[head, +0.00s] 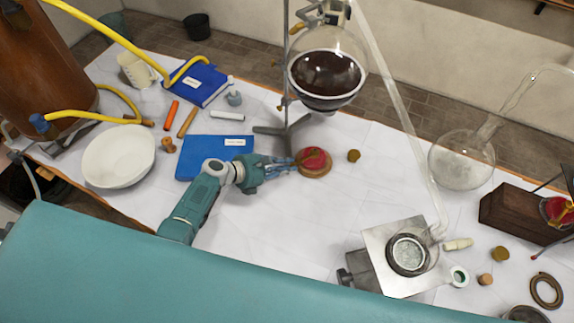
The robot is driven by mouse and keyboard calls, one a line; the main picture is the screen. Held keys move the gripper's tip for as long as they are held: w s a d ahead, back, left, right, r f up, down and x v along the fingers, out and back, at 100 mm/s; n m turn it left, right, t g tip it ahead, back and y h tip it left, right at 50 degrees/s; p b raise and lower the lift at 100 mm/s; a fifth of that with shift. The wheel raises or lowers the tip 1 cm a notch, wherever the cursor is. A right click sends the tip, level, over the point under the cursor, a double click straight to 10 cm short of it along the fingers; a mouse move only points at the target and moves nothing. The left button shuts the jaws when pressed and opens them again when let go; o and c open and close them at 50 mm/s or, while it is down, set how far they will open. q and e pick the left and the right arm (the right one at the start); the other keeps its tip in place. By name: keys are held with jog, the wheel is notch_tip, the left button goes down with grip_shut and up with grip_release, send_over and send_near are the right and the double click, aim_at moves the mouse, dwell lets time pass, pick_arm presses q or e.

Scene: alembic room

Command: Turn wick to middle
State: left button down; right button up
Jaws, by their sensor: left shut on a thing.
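A small burner (316,159) with a red top and a brass-coloured base stands on the white-covered table, below the round flask and just right of the stand. My left gripper (291,164) reaches in from the left at table height. Its blue fingers are shut at the left side of the burner, on what looks like its small wick knob. The fingers hide the knob, so its turn position cannot be read. No flame shows clearly. My right gripper is not in view.
A round flask of dark liquid (326,75) hangs above the burner on a metal stand (285,135). Blue books (205,158), a white bowl (118,157) and a cork (354,156) lie around. A hot plate (372,243) stands at front right. The table front of the burner is clear.

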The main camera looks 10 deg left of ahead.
pick_arm(q)
jog(key=shift+f+n+g, duration=0.15)
jog(key=shift+n+g, duration=0.15)
dwell(0.5)
jog(key=c, duration=1.7)
grip_release()
jog(key=shift+o, duration=0.2)
jog(key=shift+a, duration=0.1)
jog(key=v, duration=1.2)
jog(key=shift+f, duration=0.15)
jog(key=shift+s+a, duration=0.1)
jog(key=shift+a, duration=0.15)
